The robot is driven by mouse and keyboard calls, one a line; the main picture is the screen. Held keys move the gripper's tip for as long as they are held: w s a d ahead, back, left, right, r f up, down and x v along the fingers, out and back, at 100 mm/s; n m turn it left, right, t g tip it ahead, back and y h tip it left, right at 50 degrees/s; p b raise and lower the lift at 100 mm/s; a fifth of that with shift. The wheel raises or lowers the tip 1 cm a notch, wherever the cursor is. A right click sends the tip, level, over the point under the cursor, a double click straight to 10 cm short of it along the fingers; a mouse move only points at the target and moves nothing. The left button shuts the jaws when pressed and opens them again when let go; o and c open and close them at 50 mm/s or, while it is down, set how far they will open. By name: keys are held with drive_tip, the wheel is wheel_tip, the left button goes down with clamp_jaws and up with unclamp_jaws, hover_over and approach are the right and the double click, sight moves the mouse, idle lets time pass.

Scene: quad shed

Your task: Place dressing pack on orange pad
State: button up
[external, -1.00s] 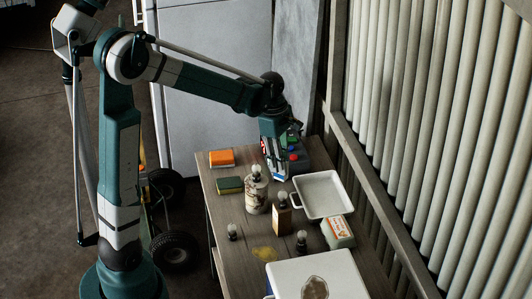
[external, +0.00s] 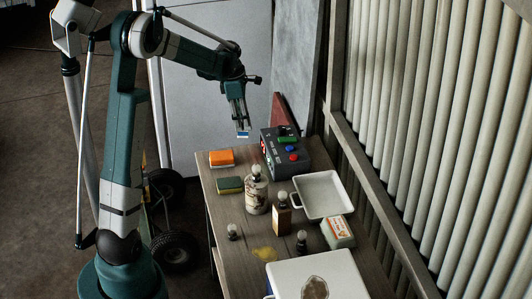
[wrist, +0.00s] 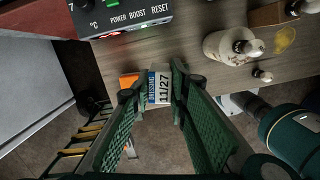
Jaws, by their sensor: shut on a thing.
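My gripper (external: 241,125) is shut on the dressing pack (external: 243,135), a small white and blue pack. In the wrist view the pack (wrist: 159,88) reads "DRESSING" and "11/27" and sits between my two green fingers. In the external view the pack appears held up in the air, near the table's far left end. The orange pad (external: 221,157) lies at that end of the table, lower left of the pack in the picture. In the wrist view the orange pad (wrist: 128,80) shows just left of the pack, partly hidden behind a finger.
A grey control box (external: 287,154) with coloured buttons stands right of my gripper. A green and yellow sponge (external: 229,185), a jar (external: 256,197), a white tray (external: 322,195), several small knobbed items and a white box (external: 318,276) stand on the table (external: 228,222).

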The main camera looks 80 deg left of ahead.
drive_tip(key=s+a+n+p, duration=0.1)
drive_tip(key=s+a+n, duration=0.2)
drive_tip(key=s+a, duration=0.6)
hover_over(222, 155)
wheel_tip(222, 155, down, 6)
wheel_tip(222, 155, down, 6)
idle(0.5)
drive_tip(key=shift+f, duration=0.15)
drive_tip(key=shift+f, duration=1.85)
drive_tip(key=shift+f+b, duration=0.15)
drive_tip(key=shift+b, duration=0.25)
